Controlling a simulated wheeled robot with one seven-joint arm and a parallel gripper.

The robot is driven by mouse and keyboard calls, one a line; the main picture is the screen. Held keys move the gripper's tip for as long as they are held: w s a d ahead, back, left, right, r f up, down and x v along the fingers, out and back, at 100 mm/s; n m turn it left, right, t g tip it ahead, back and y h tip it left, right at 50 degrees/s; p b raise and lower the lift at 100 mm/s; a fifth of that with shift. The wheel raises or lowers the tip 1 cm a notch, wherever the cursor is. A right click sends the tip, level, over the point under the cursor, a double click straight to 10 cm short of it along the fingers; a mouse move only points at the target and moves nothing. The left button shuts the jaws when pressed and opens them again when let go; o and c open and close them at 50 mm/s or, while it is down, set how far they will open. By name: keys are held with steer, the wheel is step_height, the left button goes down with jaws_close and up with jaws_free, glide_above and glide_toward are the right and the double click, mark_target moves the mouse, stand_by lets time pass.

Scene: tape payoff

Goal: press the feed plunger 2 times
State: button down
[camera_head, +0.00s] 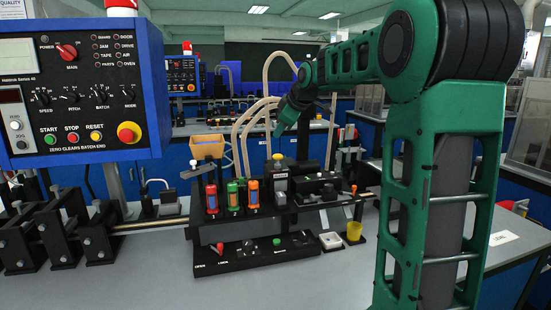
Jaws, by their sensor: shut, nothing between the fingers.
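A grey block (277,185) with a yellow-topped knob (277,157) stands on the black fixture in the middle of the bench; the knob looks like the feed plunger, though no readable label confirms it. My gripper (279,133) reaches in from the upper right and points down. In the picture it lies just above the yellow knob, with a visible gap between them. Its fingers are small and dark here, shut and empty. I cannot tell how far it is from the knob in depth.
Several coloured cylinders (232,196) stand left of the block. A low black panel (256,250) with a red lever and green button lies in front. A blue control box (75,90) fills the upper left.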

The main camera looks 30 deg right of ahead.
mark_target(280, 156)
steer(key=shift+f, duration=2.25)
steer(key=shift+f, duration=0.15)
steer(key=shift+f, duration=0.2)
stand_by(0.3)
steer(key=shift+s+f, duration=0.1)
steer(key=shift+f, duration=1.2)
stand_by(1.5)
steer(key=shift+r, duration=1.7)
steer(key=shift+r, duration=2.55)
